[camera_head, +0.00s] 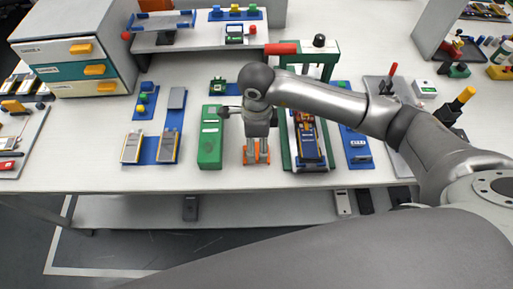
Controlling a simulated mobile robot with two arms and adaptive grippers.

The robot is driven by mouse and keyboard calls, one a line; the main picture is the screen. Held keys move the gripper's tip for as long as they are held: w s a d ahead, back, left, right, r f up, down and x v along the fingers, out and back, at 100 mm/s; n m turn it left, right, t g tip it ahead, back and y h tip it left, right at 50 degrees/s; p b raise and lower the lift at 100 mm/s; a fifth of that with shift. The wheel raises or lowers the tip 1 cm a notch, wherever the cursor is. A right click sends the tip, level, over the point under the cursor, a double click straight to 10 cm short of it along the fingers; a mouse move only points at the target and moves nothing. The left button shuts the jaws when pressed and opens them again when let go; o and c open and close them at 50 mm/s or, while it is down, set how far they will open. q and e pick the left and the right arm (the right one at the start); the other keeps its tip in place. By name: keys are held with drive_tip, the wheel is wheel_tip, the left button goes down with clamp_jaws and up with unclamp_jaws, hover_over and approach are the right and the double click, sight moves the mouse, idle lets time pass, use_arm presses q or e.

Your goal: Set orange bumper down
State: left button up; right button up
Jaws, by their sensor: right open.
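My right gripper (257,147) points down at the table in the middle of the head view, between a green box and a green frame. It is open. Orange (257,158) shows at and between its fingertips, close to the table top; this appears to be the orange bumper, but the gripper hides much of it. I cannot tell whether the fingers touch it. My left gripper is not in view.
The green box (210,143) stands close left of the gripper. The green press-like frame (286,130), with a red handle (282,48), stands close right. Blue trays (167,147) lie further left. White table (100,178) shows bare along the front edge.

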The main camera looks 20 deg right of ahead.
wheel_tip(320, 180, up, 8)
drive_tip(key=b, duration=0.1)
drive_tip(key=shift+s+f, duration=0.1)
idle(0.6)
